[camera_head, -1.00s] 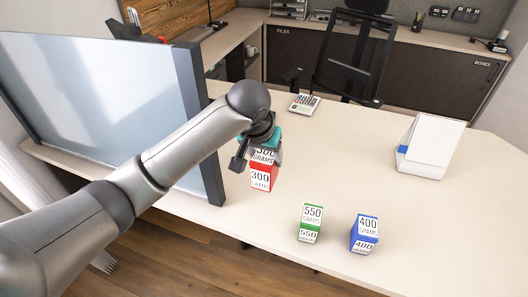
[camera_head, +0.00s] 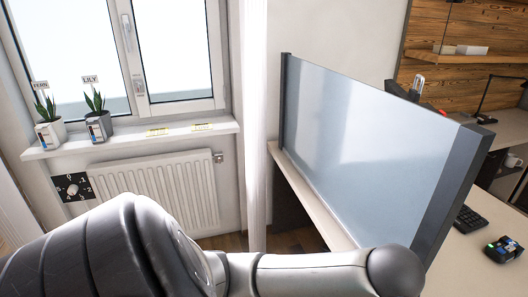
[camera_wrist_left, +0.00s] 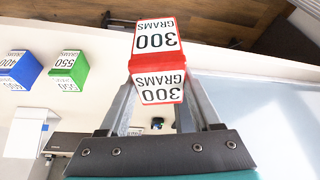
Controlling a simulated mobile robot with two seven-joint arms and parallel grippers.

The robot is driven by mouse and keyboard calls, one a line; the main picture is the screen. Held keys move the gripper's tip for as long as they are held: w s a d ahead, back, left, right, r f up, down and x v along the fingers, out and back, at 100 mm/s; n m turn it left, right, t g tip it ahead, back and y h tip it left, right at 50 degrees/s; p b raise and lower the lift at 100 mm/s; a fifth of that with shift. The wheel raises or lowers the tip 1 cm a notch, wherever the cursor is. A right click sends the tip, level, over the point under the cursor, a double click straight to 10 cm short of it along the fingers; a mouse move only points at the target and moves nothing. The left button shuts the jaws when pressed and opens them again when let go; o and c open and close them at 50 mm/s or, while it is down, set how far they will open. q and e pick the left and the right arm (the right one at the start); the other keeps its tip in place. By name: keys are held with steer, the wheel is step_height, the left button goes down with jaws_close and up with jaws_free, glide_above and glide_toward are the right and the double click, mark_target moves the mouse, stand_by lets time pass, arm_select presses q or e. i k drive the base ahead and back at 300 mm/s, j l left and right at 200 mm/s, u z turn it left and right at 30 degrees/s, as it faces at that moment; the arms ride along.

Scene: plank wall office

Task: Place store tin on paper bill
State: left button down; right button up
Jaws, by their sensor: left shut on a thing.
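A red box labelled 300 GRAMS (camera_wrist_left: 158,62) shows in the left wrist view. My left gripper (camera_wrist_left: 160,100) is shut on it, with the box between the ends of its fingers. In the head view my left arm crosses the bottom, and its gripper is out of frame. I cannot tell for sure which thing is the store tin or the paper bill. My right gripper is not in view.
Two potted plants, signed FERN (camera_head: 50,130) and LILY (camera_head: 98,125), stand on the sill's left part. A radiator (camera_head: 160,185) is below. A framed screen (camera_head: 370,140) edges the desk. Green (camera_wrist_left: 70,68) and blue (camera_wrist_left: 20,68) boxes stand on the desk.

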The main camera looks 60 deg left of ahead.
mark_target(157, 131)
steer(key=j+u, duration=0.15)
steer(key=u, duration=0.35)
steer(key=i+j+u, duration=0.1)
steer(key=u, duration=0.4)
steer(key=j+u, duration=0.1)
steer(key=u, duration=0.4)
steer(key=i+j+u, duration=0.2)
steer(key=i+u, duration=0.15)
steer(key=i+j+u, duration=0.15)
steer(key=i+u, duration=0.55)
steer(key=i, duration=0.05)
